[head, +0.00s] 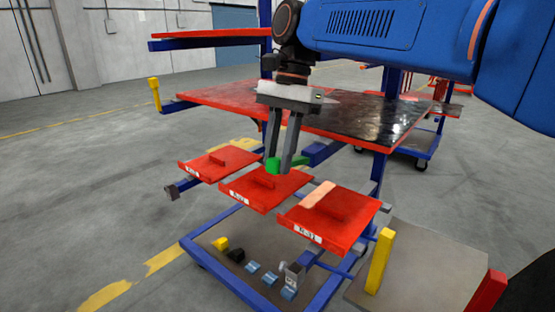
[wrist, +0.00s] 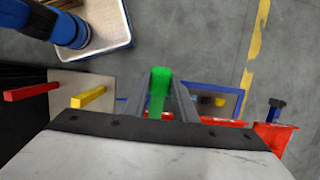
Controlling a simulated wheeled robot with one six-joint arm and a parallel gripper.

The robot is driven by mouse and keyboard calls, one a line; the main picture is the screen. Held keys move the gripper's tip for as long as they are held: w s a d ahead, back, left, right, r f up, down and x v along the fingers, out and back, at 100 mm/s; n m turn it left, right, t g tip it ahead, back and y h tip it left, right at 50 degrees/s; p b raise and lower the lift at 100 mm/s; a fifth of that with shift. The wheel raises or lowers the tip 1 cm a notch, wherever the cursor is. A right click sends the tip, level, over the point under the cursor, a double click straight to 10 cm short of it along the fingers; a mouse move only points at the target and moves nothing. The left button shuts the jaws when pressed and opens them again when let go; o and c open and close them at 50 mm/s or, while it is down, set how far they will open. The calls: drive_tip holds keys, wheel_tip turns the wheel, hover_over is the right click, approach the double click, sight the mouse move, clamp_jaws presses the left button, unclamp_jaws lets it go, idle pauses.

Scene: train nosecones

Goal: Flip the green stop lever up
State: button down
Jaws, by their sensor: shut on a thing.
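The green stop lever (head: 272,165) shows in the head view between the tips of my gripper (head: 279,163), just above the red trays. In the wrist view the green lever (wrist: 159,82) lies lengthwise between the two fingers of my gripper (wrist: 160,98). The fingers are shut on it. The fingers hide part of the lever, and I cannot see clearly where it joins the rack.
Three red trays (head: 268,190) sit below my gripper. A dark-topped red shelf (head: 215,93) is behind it. A yellow post (head: 379,262) and a red post (head: 487,292) stand at right. Floor at left is clear.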

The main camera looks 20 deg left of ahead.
drive_tip(key=c, duration=1.4)
unclamp_jaws()
drive_tip(key=shift+c, duration=0.2)
drive_tip(key=v, duration=1.2)
